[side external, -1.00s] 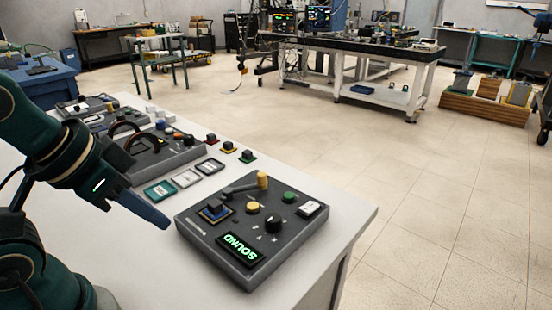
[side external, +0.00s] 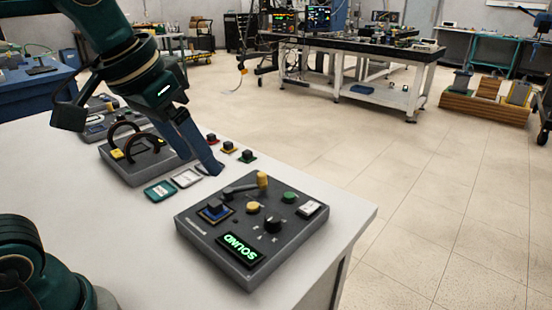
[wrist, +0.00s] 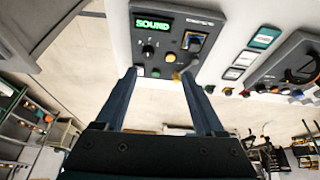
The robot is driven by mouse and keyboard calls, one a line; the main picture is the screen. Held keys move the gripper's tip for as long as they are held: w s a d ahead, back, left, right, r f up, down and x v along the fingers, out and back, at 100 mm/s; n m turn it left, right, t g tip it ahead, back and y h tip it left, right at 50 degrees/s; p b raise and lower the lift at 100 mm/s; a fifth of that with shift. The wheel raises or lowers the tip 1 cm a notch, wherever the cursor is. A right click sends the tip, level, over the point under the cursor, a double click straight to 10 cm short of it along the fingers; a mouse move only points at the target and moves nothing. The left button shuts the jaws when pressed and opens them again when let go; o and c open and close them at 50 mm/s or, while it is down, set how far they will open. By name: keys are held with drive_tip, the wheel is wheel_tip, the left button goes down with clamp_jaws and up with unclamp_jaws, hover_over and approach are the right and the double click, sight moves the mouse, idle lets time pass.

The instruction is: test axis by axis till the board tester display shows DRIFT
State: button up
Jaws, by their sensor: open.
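The board tester (side external: 205,245) is a dark grey box at the front of the white table. Its display (side external: 241,248) reads SOUND in green, and the display also reads SOUND in the wrist view (wrist: 154,24). On its top are a lever with a yellow knob (side external: 262,179), a black dial (side external: 273,224), a yellow button (side external: 253,207), a green button (side external: 289,197), a white switch (side external: 309,208) and a dark blue block in a yellow-edged square (side external: 214,210). In the wrist view my gripper (wrist: 158,73) is open and empty.
Another console (side external: 140,172) with black arches stands behind, partly hidden by my arm.

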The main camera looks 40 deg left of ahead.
drive_tip(key=w+d+f+g, duration=0.1)
drive_tip(key=w, duration=0.6)
drive_tip(key=g, duration=0.3)
hover_over(273, 217)
wheel_tip(273, 217, down, 10)
drive_tip(key=shift+w+f, duration=0.15)
drive_tip(key=shift+g, duration=0.3)
drive_tip(key=shift+f, duration=3.25)
clamp_jaws()
